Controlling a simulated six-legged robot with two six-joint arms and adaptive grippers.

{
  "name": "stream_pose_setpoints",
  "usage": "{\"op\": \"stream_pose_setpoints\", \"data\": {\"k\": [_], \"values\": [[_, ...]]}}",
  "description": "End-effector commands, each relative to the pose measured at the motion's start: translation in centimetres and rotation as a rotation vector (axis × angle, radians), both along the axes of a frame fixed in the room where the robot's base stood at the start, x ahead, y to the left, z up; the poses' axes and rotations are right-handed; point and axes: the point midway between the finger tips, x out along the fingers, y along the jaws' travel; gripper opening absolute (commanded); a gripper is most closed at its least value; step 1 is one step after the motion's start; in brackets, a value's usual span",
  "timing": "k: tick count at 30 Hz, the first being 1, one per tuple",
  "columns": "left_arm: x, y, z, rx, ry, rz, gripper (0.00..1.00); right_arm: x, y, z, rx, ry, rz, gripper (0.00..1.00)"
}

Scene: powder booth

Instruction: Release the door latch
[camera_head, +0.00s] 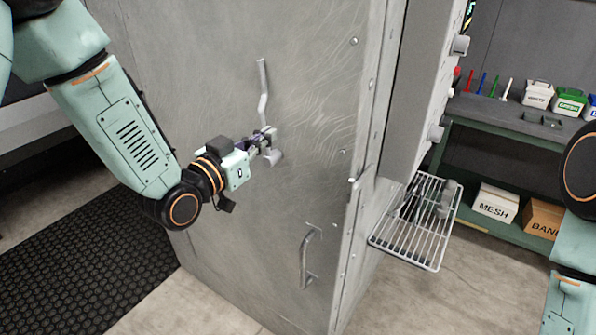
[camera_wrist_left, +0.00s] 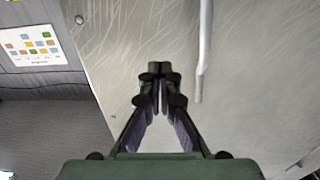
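The grey metal door (camera_head: 215,85) fills the middle of the head view. A bent latch handle (camera_head: 263,92) stands upright on it, with a pale block (camera_head: 273,157) below. My left gripper (camera_head: 268,140) is at the lower end of this handle, close to the door face. In the left wrist view its fingertips (camera_wrist_left: 160,72) are together with nothing visible between them. The latch handle (camera_wrist_left: 204,50) shows there to the right, apart from the fingers. Whether the gripper touches the latch base is unclear. My right gripper is out of view.
A curved pull handle (camera_head: 307,258) sits low on the door. A wire shelf (camera_head: 415,222) juts out right of the booth. A green workbench (camera_head: 500,125) with boxes stands behind. A black mat (camera_head: 95,265) lies on the floor at left.

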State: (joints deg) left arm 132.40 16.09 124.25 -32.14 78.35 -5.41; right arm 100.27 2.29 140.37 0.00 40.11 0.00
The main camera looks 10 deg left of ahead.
Motion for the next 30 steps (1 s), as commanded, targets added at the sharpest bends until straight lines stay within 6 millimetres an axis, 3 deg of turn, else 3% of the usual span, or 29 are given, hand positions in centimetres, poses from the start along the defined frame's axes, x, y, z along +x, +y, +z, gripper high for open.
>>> {"op": "stream_pose_setpoints", "data": {"k": [15,27,30], "values": [[-4.2,0.7,0.1,-0.002,0.002,0.002,0.00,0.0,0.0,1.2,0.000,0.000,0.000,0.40],[-4.6,0.7,-0.1,-0.004,0.004,0.000,0.00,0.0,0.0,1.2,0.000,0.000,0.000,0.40],[-4.7,0.9,-1.4,-0.013,0.073,0.009,0.00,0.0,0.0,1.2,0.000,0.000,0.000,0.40]]}}
